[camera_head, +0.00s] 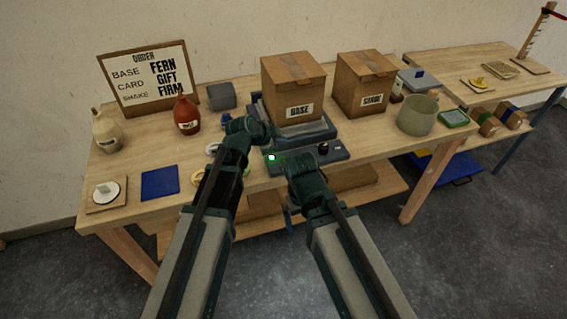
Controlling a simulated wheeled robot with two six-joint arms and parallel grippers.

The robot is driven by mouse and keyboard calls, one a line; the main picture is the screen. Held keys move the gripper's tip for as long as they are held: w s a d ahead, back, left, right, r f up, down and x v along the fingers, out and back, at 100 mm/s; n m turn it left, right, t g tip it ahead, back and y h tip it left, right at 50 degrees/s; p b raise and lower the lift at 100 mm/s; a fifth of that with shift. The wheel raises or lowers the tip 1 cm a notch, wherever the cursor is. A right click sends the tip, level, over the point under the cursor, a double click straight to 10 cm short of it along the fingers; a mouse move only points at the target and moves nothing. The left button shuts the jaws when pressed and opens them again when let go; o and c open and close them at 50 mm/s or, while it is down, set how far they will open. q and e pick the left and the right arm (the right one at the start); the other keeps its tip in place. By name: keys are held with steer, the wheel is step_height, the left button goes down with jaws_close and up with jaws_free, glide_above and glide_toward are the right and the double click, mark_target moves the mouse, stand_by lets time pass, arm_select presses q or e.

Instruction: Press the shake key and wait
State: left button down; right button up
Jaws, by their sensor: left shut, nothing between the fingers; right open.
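A grey control panel (335,154) lies along the front edge of the table, with a lit green spot (272,157) at its left end and a dark knob or key (323,148) on its right part. A cardboard box marked BASE (293,88) stands on a dark tray-like unit (318,130) behind the panel. My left gripper (227,119) is shut and empty, left of that unit. My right gripper (291,207) is open at the front edge, its wrist covering part of the panel. Its fingers are mostly hidden by my arm.
An order sign (120,97) reads FERN, GIFT, FIRM. A red bottle (186,115), a beige bottle (106,130) and a blue square (160,182) are on the left. A second box (364,84), a round pot (417,115) and a green-rimmed dish (454,118) are on the right.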

mark_target(281, 161)
arm_select(q)
step_height(281, 161, down, 6)
steer(key=b, duration=0.4)
steer(key=shift+r+b, duration=0.15)
steer(key=shift+b, duration=0.2)
arm_select(e)
step_height(281, 161, down, 6)
steer(key=shift+r, duration=0.15)
stand_by(1.0)
arm_select(q)
steer(key=shift+f+b, duration=0.4)
steer(key=shift+f, duration=0.05)
arm_select(e)
steer(key=shift+f, duration=0.4)
